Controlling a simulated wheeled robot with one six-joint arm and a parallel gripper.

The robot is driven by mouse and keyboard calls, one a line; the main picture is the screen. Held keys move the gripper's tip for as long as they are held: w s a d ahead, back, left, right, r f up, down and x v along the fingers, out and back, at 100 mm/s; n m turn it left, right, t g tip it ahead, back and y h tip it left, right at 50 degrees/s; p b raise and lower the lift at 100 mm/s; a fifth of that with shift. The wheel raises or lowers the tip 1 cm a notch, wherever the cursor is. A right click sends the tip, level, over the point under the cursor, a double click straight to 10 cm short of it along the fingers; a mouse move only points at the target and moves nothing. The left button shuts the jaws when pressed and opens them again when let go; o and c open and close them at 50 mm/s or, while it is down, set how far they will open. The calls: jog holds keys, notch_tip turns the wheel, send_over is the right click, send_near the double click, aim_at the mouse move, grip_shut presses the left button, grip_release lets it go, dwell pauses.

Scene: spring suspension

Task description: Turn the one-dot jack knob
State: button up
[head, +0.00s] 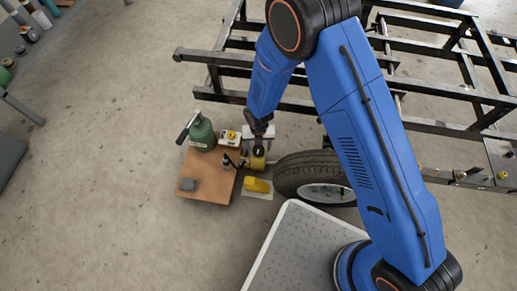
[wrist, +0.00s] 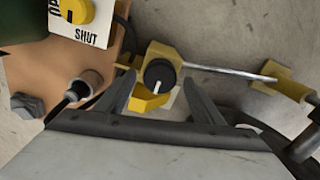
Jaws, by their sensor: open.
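In the wrist view a round black knob (wrist: 160,74) with a white pointer mark sits on a yellow jack body (wrist: 164,52). I cannot make out any dots, so I cannot tell whether it is the one-dot knob. My gripper (wrist: 160,80) is open, with one finger on each side of the knob in the picture. I cannot tell whether either finger touches it. In the head view my gripper (head: 259,136) points down over the same black knob (head: 259,151), partly hiding the jack.
A yellow knob (wrist: 76,10) on a plate marked SHUT is at upper left. A metal rod (wrist: 225,71) runs right to another yellow piece (wrist: 290,86). A green cylinder (head: 202,132) stands by a brown board (head: 206,187). A tyre (head: 295,172) and black frame (head: 230,70) are close by.

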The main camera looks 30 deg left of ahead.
jog(key=shift+f, duration=1.25)
jog(key=c, duration=1.1)
jog(key=shift+o, duration=0.2)
jog(key=shift+m, duration=0.3)
